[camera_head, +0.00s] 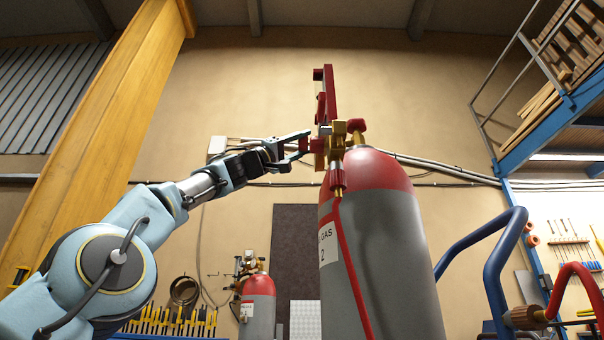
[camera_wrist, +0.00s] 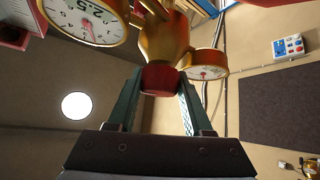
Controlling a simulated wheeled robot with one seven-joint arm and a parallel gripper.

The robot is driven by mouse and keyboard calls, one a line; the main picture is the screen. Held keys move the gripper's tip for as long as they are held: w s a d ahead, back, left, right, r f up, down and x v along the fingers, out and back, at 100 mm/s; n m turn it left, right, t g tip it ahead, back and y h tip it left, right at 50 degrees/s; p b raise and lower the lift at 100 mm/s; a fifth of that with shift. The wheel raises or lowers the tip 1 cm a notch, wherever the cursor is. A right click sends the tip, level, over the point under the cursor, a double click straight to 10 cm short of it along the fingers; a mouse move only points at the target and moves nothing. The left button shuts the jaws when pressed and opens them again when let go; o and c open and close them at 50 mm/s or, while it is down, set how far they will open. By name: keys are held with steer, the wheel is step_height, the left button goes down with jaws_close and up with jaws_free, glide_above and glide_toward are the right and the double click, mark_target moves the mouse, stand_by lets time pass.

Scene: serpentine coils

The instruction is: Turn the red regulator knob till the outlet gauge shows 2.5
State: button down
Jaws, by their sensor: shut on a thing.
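The red regulator knob (camera_wrist: 160,78) sits between the two green fingers of my gripper (camera_wrist: 159,95) in the wrist view, and the fingers are shut on it. In the head view my gripper (camera_head: 303,142) reaches the brass regulator (camera_head: 338,138) from the left, at the top of the gas cylinder.
A red-topped grey gas cylinder (camera_head: 378,230) stands below the regulator, with a red hose (camera_head: 350,265) hanging down its front. A smaller cylinder (camera_head: 258,305) stands behind. Blue rails (camera_head: 492,265) are at the right.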

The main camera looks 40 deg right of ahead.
steer(key=shift+m, duration=0.3)
stand_by(0.4)
steer(key=shift+c, duration=1.7)
jaws_free()
steer(key=b+v, duration=1)
steer(key=shift+a+f, duration=0.25)
steer(key=shift+f, duration=0.05)
steer(key=shift+w, duration=0.1)
